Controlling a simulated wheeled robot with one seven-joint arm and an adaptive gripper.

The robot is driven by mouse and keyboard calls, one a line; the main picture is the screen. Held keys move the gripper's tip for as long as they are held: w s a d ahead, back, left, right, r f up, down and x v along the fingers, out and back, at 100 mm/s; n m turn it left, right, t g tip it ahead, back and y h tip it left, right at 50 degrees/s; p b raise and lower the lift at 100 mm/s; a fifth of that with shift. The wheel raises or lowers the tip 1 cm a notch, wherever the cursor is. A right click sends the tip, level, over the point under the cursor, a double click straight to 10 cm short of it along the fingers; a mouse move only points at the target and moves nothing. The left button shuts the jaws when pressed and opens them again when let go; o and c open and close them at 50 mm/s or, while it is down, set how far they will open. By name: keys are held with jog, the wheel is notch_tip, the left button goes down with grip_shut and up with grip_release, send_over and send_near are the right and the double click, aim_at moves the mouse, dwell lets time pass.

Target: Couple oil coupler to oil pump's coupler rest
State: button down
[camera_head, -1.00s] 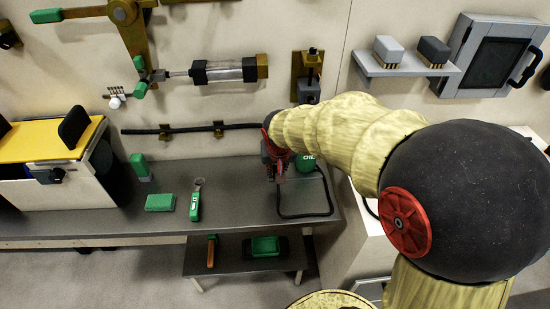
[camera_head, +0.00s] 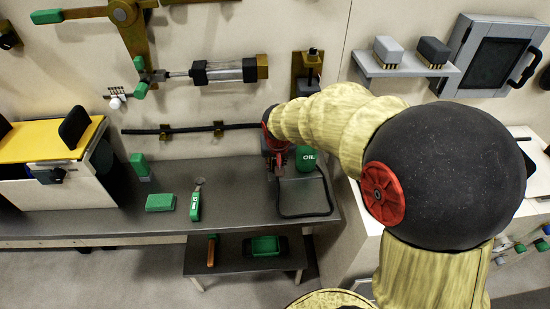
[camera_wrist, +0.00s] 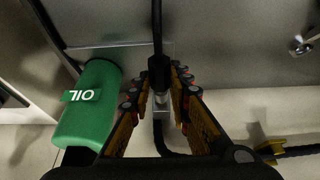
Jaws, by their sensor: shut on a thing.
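The oil pump is a green cylinder marked OIL (camera_head: 306,158) at the back right of the bench. In the wrist view the green OIL body (camera_wrist: 90,112) is left of the fingers. My gripper (camera_head: 275,166) is beside it, to its left in the head view. In the wrist view my gripper (camera_wrist: 160,80) is shut on the black oil coupler (camera_wrist: 158,66), with a black hose running up from it. A small silver part shows just below the coupler. The coupler rest is not clearly visible, and I cannot tell whether the coupler touches it.
The black hose (camera_head: 305,217) loops on the grey bench (camera_head: 240,188). A green block (camera_head: 160,202) and a green-handled tool (camera_head: 195,202) lie to the left. A black bar (camera_head: 190,129) runs along the wall behind. A low shelf with a green tray (camera_head: 264,246) is below.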

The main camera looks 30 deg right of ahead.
jog(key=c, duration=1.6)
grip_release()
jog(key=v, duration=1.2)
jog(key=shift+s, duration=0.1)
